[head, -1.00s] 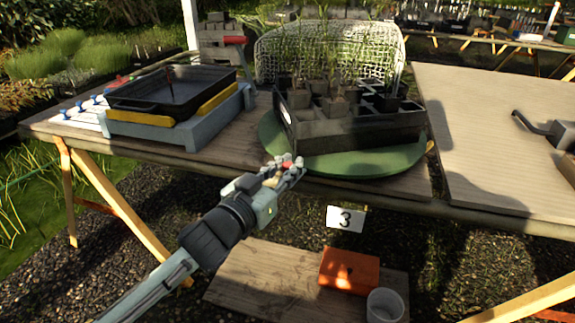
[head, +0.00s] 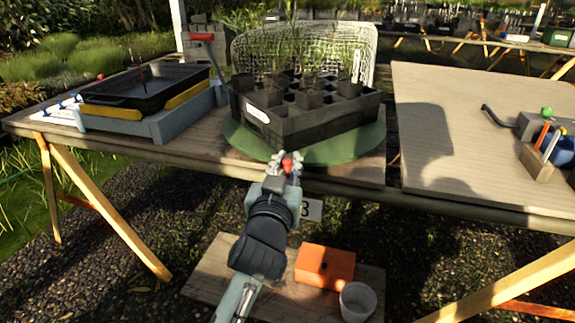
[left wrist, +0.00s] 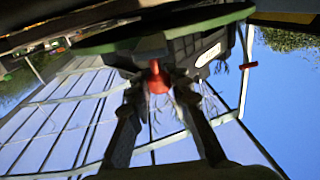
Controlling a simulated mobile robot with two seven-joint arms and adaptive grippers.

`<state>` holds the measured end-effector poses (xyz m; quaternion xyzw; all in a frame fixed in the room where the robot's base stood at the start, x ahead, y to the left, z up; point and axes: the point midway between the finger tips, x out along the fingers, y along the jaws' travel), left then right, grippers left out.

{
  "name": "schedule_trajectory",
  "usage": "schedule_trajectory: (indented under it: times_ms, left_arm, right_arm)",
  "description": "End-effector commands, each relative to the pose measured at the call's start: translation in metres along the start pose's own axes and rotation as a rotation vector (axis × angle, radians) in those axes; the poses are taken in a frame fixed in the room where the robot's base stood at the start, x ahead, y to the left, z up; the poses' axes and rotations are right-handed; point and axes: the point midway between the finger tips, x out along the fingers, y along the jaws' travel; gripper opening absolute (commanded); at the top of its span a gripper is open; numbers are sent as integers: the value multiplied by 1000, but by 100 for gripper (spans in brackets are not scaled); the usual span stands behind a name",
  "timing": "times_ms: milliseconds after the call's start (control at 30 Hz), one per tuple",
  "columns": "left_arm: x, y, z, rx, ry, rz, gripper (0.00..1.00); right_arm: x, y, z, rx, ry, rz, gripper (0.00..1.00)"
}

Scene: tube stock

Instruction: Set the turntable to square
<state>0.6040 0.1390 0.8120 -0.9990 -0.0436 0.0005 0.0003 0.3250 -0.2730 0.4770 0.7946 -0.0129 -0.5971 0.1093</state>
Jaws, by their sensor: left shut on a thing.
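The turntable (head: 352,146) is a round green disc on the wooden table and also shows in the left wrist view (left wrist: 210,20). A black plant tray (head: 330,122) with a white label stands on it, turned at an angle to the table's front edge, one corner towards me. A red knob (left wrist: 157,80) shows at the disc's front rim. My left gripper (head: 287,166) is at that rim with its fingers shut on the red knob. In the left wrist view the fingers (left wrist: 158,92) stand either side of it. My right gripper is in neither view.
A blue-grey stand with a black tray (head: 140,90) is on the table at left. A second tabletop (head: 450,130) lies to the right, holding tools. Below are an orange block (head: 325,265) and a white cup (head: 357,301) on a low board.

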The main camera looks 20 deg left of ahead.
Motion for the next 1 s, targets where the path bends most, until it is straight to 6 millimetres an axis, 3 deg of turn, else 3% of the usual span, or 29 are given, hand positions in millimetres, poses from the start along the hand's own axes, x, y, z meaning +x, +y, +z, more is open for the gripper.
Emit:
schedule_trajectory:
  times_ms: [567, 600, 767, 1000]
  left_arm:
    - [1, 0, -1, 0, 2, -19, 0]
    - [1, 0, -1, 0, 2, -19, 19]
    - [1, 0, -1, 0, 2, -19, 39]
    - [1, 0, 0, 0, 1, -19, 41]
  right_arm:
    - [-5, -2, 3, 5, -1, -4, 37]
    - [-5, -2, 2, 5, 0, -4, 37]
    - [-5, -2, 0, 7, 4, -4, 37]
    - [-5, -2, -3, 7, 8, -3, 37]
